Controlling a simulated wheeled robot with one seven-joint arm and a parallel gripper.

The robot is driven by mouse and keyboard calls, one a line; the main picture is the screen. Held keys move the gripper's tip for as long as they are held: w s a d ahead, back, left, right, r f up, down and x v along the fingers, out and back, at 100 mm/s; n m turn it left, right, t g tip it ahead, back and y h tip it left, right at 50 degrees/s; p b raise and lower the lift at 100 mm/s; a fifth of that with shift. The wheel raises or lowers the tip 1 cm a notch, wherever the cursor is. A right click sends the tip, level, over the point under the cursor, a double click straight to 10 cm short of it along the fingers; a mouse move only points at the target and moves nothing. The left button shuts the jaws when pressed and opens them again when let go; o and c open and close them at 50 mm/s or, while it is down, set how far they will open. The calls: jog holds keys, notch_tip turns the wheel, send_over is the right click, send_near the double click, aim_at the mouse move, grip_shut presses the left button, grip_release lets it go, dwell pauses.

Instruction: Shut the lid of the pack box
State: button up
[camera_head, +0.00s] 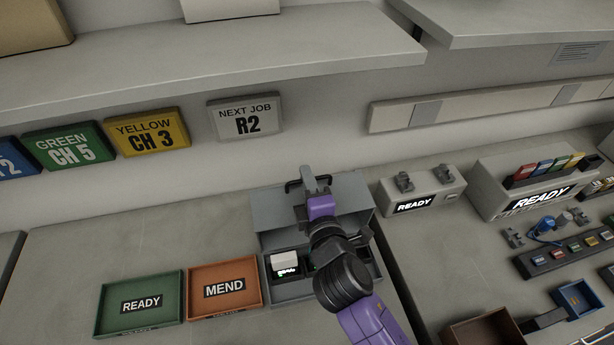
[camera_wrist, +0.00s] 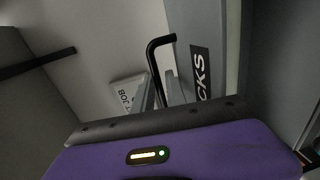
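The grey pack box (camera_head: 293,291) stands on the counter with its lid (camera_head: 352,189) raised at the back. The lid bears a black bar handle (camera_head: 291,185), which also shows in the wrist view (camera_wrist: 152,52). My gripper (camera_head: 316,176) is at the handle. In the wrist view my two fingers (camera_wrist: 161,80) stand on either side of the bar, with a small gap showing, so they look open around it. Part of a dark label ending in "CKS" (camera_wrist: 201,72) shows beside the handle. My arm hides part of the lid and the box's inside.
A device with a lit display (camera_head: 285,264) lies in the box's left part. A green READY tray (camera_head: 112,320) and an orange MEND tray (camera_head: 251,298) lie to the left. A charger-like unit (camera_head: 447,191) stands to the right. A shelf (camera_head: 200,58) overhangs behind.

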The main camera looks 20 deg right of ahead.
jog(key=shift+w, duration=0.1)
grip_shut()
dwell(1.4)
